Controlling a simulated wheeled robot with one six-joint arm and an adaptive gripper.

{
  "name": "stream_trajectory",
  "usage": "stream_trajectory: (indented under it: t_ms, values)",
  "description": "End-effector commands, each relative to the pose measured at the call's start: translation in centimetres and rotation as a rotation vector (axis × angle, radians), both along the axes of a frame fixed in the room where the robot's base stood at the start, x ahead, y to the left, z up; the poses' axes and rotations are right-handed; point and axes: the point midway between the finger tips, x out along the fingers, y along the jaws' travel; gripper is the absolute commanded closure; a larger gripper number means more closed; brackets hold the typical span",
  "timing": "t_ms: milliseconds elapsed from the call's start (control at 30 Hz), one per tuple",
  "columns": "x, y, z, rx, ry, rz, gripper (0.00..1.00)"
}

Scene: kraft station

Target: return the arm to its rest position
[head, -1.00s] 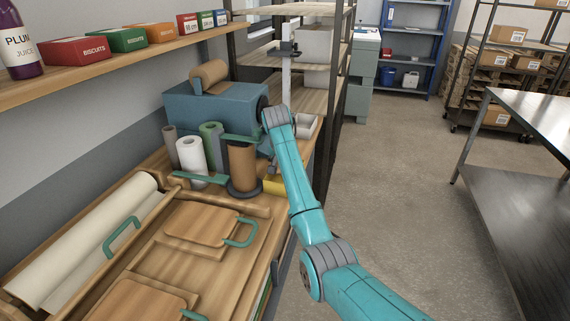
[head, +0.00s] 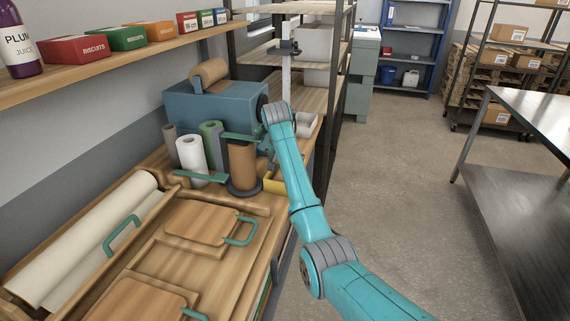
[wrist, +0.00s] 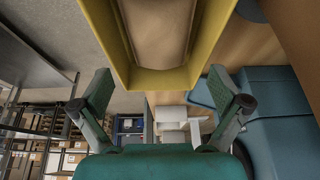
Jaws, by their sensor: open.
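My teal arm reaches forward along the right side of the wooden workbench (head: 255,201) in the head view, with its wrist bent down near the blue-grey box. The gripper is mostly hidden there behind the wrist. In the wrist view my gripper (wrist: 161,85) is open, its two dark green fingers wide apart with nothing between them. A yellow tray (wrist: 163,80) with tan contents lies beyond the fingertips, apart from them. The tray is partly hidden behind my arm in the head view (head: 273,186).
A blue-grey machine (head: 205,108) stands on the bench. Upright rolls, white (head: 191,155), green and brown (head: 242,166), stand before it. A shelf (head: 120,66) with biscuit boxes and a juice bottle runs along the left. A metal table (head: 530,190) stands right; the floor between is clear.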

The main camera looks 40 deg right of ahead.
Motion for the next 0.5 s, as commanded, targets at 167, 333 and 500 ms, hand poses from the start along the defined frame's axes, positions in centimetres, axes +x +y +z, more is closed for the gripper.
stream_trajectory:
  t_ms: [167,333,500]
  values:
    - [0.0,0.0,1.6,-0.001,-0.002,0.0,0.01]
    - [0.1,0.0,3.1,-0.002,-0.003,0.0,0.01]
    - [0.0,0.0,4.5,0.0,-0.001,0.0,0.01]
